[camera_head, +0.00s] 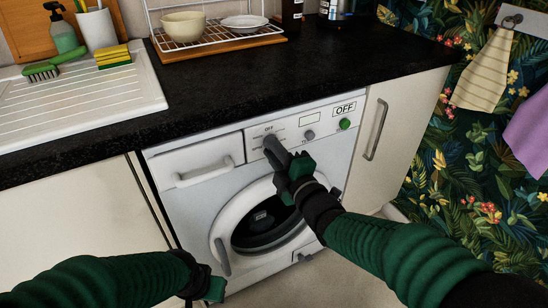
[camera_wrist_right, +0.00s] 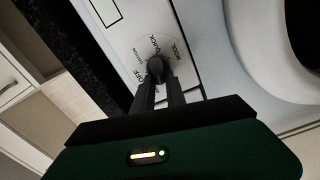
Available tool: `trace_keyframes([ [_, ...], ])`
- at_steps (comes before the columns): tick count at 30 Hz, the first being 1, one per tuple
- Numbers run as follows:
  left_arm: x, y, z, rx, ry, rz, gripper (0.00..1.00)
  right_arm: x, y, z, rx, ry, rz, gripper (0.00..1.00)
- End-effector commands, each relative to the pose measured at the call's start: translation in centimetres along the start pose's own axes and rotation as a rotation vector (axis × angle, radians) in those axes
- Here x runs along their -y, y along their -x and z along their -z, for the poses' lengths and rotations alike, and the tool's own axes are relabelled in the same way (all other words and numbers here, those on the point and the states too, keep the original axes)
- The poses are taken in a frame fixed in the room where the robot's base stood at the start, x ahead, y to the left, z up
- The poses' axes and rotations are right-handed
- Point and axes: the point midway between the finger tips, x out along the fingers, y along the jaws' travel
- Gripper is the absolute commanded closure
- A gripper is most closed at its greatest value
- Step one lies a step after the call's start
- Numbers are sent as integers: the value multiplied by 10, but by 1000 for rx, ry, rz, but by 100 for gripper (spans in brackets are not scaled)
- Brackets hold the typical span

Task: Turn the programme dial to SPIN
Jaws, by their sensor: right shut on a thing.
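The programme dial (camera_wrist_right: 156,67) is a dark round knob on the white washing machine (camera_head: 196,218). Printed words ring it in the right wrist view, with OFF and WOOL legible; I cannot make out SPIN. My right gripper (camera_head: 271,146) reaches the machine's front panel and is shut on the dial, which its fingers mostly hide in the head view. In the right wrist view its two dark fingers (camera_wrist_right: 160,82) sit on either side of the knob. My left gripper (camera_head: 212,289) hangs low at the bottom, away from the machine's panel, and its jaws are unclear.
The detergent drawer (camera_head: 203,175) is left. The round door (camera_head: 222,226) lies below. The black worktop (camera_head: 250,87) overhangs the panel.

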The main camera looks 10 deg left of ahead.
Motion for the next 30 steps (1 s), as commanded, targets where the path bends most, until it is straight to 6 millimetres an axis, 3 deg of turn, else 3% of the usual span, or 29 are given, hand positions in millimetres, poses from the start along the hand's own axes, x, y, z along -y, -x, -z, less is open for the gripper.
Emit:
trace_keyframes([
  [1,0,-10,-2,0,0,0,64,9,0,1,-4,41,7,100],
  [15,0,-47,-11,0,0,0,64,16,0,0,-7,430,11,100],
  [30,0,-60,-14,0,0,0,64,17,0,0,-8,585,16,100],
])
